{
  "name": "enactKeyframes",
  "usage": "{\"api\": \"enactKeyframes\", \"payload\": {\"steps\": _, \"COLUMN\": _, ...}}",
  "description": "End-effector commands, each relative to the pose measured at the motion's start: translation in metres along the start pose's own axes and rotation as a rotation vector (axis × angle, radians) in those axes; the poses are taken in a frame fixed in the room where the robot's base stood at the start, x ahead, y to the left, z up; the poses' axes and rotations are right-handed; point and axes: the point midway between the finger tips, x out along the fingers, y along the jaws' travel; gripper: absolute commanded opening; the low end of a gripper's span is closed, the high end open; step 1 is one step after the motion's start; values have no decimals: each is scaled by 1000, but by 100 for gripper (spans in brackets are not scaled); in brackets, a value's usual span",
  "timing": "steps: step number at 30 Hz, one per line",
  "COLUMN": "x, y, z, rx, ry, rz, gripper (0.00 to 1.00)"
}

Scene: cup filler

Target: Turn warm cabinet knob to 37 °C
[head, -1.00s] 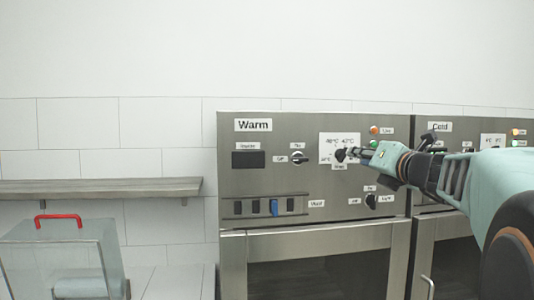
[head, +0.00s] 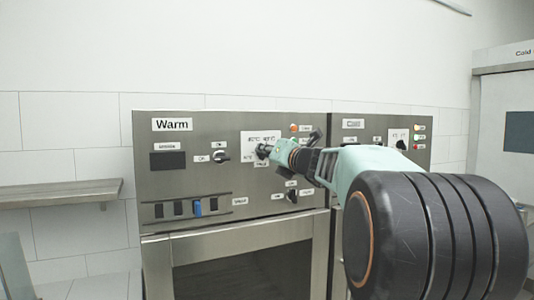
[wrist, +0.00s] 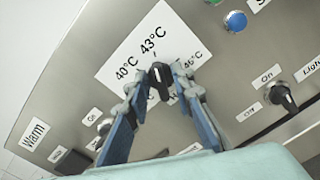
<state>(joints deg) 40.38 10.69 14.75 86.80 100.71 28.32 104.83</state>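The warm cabinet (head: 215,185) is a steel unit labelled Warm. Its dark temperature knob (wrist: 160,76) sits on a white dial plate (wrist: 128,42) marked 40, 43 and 46 °C; another mark at lower left is partly hidden by a finger. My gripper (wrist: 161,88) has one finger on each side of the knob, fingertips drawn inward. Whether both fingertips touch it is unclear. In the head view my gripper (head: 266,151) is at the dial plate and hides most of the knob. The knob's exact pointing direction is hard to read.
An On/Off knob (head: 221,156) is left of the dial, and a Light knob (wrist: 283,97) is below right. The Cold cabinet (head: 372,130) adjoins at right. A shelf (head: 60,194) is at left.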

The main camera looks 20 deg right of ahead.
Motion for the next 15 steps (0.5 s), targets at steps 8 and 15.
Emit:
{"api": "enactKeyframes", "payload": {"steps": 8, "x": 0, "y": 0, "z": 0, "rx": 0, "ry": 0, "rz": 0, "gripper": 0}}
{"api": "enactKeyframes", "payload": {"steps": 15, "x": 0, "y": 0, "z": 0, "rx": -14, "ry": 0, "rz": 0, "gripper": 0}}
